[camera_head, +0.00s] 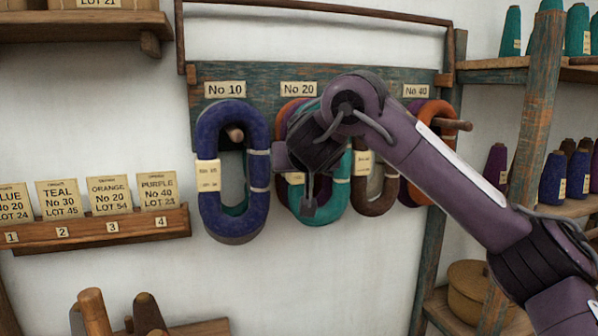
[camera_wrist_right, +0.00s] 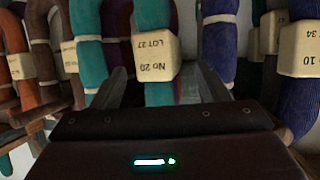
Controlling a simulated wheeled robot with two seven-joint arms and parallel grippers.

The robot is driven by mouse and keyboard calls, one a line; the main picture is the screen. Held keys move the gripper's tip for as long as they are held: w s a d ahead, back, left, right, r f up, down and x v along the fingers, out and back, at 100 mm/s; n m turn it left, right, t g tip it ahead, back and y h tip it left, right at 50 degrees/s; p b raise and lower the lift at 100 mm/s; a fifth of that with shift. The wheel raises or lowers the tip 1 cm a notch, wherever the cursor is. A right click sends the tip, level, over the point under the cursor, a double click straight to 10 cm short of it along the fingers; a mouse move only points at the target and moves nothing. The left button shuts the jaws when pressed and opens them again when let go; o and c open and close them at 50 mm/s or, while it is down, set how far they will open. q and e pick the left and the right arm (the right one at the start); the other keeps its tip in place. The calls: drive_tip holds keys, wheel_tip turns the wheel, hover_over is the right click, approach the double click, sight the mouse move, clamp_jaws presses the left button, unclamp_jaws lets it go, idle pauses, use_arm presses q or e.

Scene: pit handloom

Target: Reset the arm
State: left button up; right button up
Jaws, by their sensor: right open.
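My right arm comes in from the right in the head view, and its wrist hangs in front of the No 20 peg's skeins. My right gripper (camera_head: 309,205) is small and partly hidden there. In the right wrist view the right gripper (camera_wrist_right: 162,75) has its two fingers spread apart. A teal skein (camera_head: 333,205) with a No 20 LOT 27 tag (camera_wrist_right: 153,57) shows between the fingers; whether it lies between them or behind cannot be told. My left gripper is not in view.
A dark blue skein (camera_head: 212,215) hangs under No 10, left of the gripper. A brown skein (camera_head: 378,205) and an orange skein (camera_head: 416,190) hang to the right. A card ledge (camera_head: 100,232) is at left, and a post (camera_head: 535,110) with cone shelves at right.

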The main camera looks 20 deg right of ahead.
drive_tip(key=s+a+f+n+g+y, duration=0.1)
drive_tip(key=s+a+f+n+y, duration=0.25)
drive_tip(key=a+f, duration=0.75)
drive_tip(key=s+a+f+n+g+y, duration=0.1)
drive_tip(key=s+a+f+n+y, duration=0.3)
drive_tip(key=a+f, duration=0.65)
drive_tip(key=s+d+f+m+g+h, duration=0.2)
drive_tip(key=s+d+f+g+h, duration=0.15)
drive_tip(key=s+d+f, duration=0.95)
drive_tip(key=s+d+f+m+g+h, duration=0.2)
drive_tip(key=s+d+f+g, duration=0.2)
drive_tip(key=s+d+f, duration=0.9)
drive_tip(key=s+a+f+g+b, duration=0.1)
drive_tip(key=s+a+f, duration=0.1)
drive_tip(key=f, duration=1.4)
drive_tip(key=s+a+f+g, duration=0.1)
drive_tip(key=s+f, duration=0.2)
drive_tip(key=f, duration=1.3)
drive_tip(key=s+d+f+b, duration=0.1)
drive_tip(key=s+d+f, duration=0.2)
drive_tip(key=s+f, duration=1.4)
drive_tip(key=shift+s+f+n+g, duration=0.25)
drive_tip(key=shift+s+n+g, duration=0.1)
drive_tip(key=shift+s, duration=0.4)
